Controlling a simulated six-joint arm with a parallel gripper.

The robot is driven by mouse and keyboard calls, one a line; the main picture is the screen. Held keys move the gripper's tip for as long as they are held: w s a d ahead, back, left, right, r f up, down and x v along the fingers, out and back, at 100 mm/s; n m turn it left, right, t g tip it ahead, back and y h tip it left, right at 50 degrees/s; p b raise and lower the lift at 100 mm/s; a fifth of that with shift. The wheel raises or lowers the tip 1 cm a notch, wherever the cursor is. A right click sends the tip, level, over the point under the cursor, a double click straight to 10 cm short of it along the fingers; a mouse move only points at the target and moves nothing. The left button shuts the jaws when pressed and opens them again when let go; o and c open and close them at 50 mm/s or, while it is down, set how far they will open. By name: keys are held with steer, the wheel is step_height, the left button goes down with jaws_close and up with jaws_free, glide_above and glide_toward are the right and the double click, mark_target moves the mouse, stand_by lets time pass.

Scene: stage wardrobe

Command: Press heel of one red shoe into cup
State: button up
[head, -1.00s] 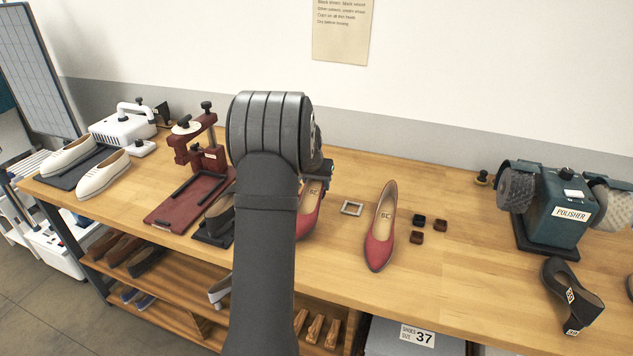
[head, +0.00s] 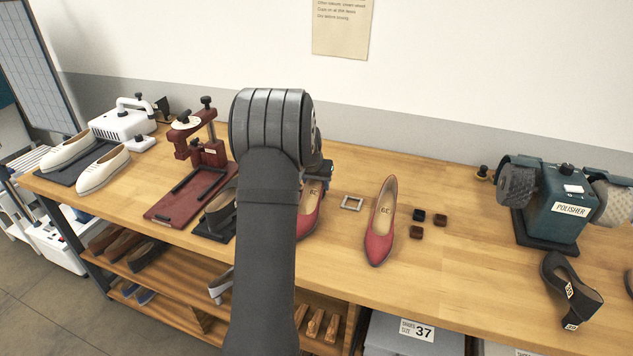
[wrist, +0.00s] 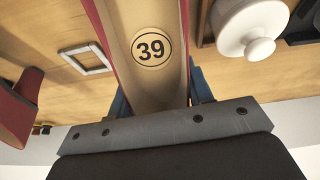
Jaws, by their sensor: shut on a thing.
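One red shoe (wrist: 152,55) with a cream insole marked 39 sits between the blue jaws of my gripper (wrist: 160,98) in the wrist view. The jaws are shut on it. In the head view this shoe (head: 308,215) shows partly behind my arm; its heel is hidden. The other red shoe (head: 381,235) lies apart on the bench to the right, toe toward the front edge. It also shows at the left of the wrist view (wrist: 20,108). Small dark square cups, one black (head: 419,215) and two brown (head: 440,220), lie right of that shoe.
A small grey square frame (head: 352,203) lies between the shoes. A white knobbed pot (wrist: 250,22) shows in the wrist view.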

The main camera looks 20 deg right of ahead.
steer(key=shift+f, duration=0.15)
steer(key=o, duration=1.1)
steer(key=v, duration=1.7)
steer(key=shift+a, duration=0.1)
steer(key=x, duration=1.7)
steer(key=shift+f, duration=0.1)
